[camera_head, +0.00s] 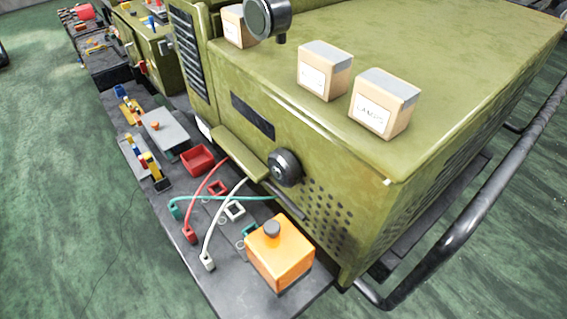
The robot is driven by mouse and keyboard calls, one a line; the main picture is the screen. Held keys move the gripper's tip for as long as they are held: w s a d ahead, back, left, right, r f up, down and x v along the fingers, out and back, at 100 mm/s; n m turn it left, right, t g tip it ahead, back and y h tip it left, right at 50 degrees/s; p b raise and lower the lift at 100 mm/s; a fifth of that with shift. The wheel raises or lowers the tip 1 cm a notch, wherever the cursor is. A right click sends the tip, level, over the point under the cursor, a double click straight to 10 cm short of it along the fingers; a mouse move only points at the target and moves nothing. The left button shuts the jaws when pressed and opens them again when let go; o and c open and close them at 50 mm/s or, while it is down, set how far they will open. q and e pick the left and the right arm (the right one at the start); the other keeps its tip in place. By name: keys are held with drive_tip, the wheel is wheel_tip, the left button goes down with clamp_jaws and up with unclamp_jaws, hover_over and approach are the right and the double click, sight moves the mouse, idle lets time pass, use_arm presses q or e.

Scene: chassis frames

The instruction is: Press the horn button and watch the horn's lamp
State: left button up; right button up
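A flat grey box (165,134) with a small orange knob (155,126) sits farther along the same ledge. I cannot tell for sure which of the two is the horn button. A dark round fitting (285,167) is on the side of the green housing, and a dark round device (267,17) stands on its top; either could be the horn. I can make out no lit lamp. Neither of my grippers is in view.
Red, white and teal cables with plugs (207,262) lie on the ledge (225,293) beside small square sockets (233,211). A red tray (197,159) is behind them. Cardboard boxes (325,70) stand on the green housing (440,50). A black tubular rail (465,225) runs at right.

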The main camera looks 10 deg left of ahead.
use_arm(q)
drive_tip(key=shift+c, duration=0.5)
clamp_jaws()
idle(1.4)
